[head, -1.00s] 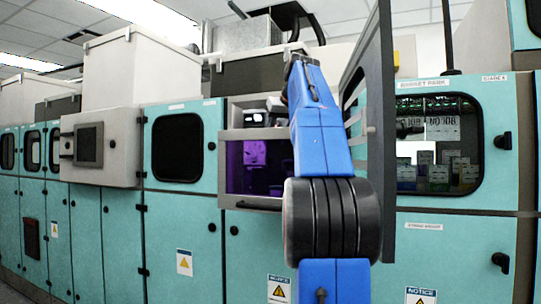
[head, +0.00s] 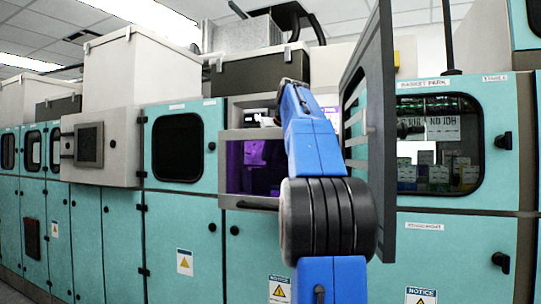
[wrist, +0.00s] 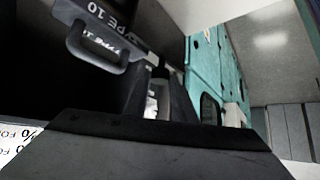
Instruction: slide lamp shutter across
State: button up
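My blue arm reaches into an open bay with a purple-lit window (head: 243,167) in the head view. Its far end is near the bay's upper opening, and my gripper is hidden there behind the arm. In the wrist view, my gripper (wrist: 160,95) shows as dark finger shapes above a broad dark body. A pale patch shows between the shapes, but the finger gap is unclear. A dark plate with a bar handle (wrist: 95,50) and "TYPE 10" lettering is at upper left, apart from the fingers in the picture. I cannot tell which part is the lamp shutter.
A grey door (head: 367,120) stands swung open just right of my arm. Teal cabinets line both sides, with a windowed cabinet (head: 437,145) at right and a grey screen box (head: 101,147) at left. Floor shows only at lower left.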

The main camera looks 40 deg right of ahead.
grip_shut()
jog(key=s+d, duration=0.3)
jog(key=s, duration=0.4)
jog(key=shift+s, duration=0.1)
jog(key=o, duration=0.6)
grip_release()
jog(key=shift+s, duration=0.1)
jog(key=v, duration=0.7)
jog(key=shift+s+r, duration=0.15)
jog(key=shift+r, duration=0.05)
